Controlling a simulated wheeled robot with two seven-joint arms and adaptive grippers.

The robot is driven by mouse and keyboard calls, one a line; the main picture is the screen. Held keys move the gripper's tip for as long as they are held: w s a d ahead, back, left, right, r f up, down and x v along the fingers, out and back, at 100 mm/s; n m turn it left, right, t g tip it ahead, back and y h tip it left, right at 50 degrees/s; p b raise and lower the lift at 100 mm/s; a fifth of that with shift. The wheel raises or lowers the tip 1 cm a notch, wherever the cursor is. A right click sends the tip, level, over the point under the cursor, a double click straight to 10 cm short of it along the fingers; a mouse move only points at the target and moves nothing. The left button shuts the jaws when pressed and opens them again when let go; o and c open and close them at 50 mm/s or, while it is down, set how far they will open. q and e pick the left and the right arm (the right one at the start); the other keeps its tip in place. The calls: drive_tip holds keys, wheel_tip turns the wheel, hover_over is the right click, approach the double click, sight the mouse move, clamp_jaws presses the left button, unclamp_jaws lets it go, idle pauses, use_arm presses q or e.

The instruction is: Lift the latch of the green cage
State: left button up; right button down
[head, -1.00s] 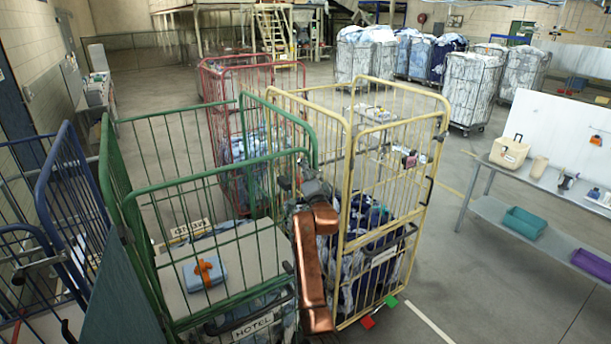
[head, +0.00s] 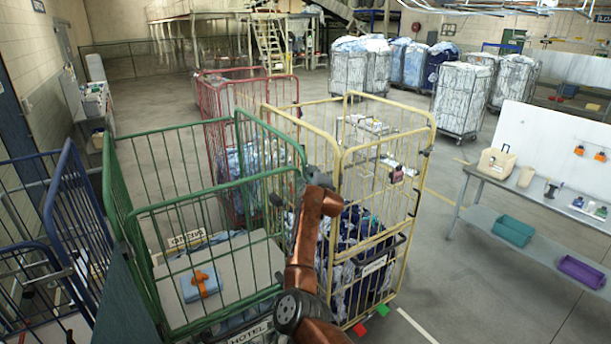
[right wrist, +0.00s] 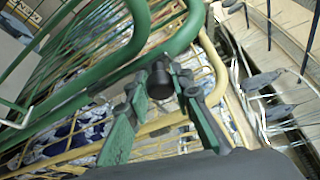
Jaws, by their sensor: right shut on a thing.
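The green cage (head: 212,184) stands at the left of the head view, its bars upright around a shelf. My right gripper (head: 280,199) is at the cage's right front corner post, partly hidden by my own copper arm. In the right wrist view my right gripper (right wrist: 162,98) has its two fingers on either side of a black cylindrical latch knob (right wrist: 159,80) beside the green tube, and it is shut on it. The latch itself is too small and hidden to make out in the head view. My left gripper is not in view.
A yellow cage (head: 386,148) with dark laundry stands close on the right of my arm. A red cage (head: 222,105) is behind, a blue cage (head: 72,205) at left. A blue folded item with an orange piece (head: 205,284) lies inside the green cage. Open floor lies right.

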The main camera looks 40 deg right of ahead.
drive_tip(key=shift+s+d, duration=0.1)
drive_tip(key=shift+d, duration=0.2)
drive_tip(key=c, duration=2.1)
unclamp_jaws()
drive_tip(key=shift+o, duration=0.8)
drive_tip(key=shift+d, duration=0.15)
drive_tip(key=shift+o, duration=1.3)
drive_tip(key=shift+f, duration=0.1)
drive_tip(key=shift+a, duration=0.25)
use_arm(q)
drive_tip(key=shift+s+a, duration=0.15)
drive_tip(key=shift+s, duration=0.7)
use_arm(e)
drive_tip(key=v, duration=1.2)
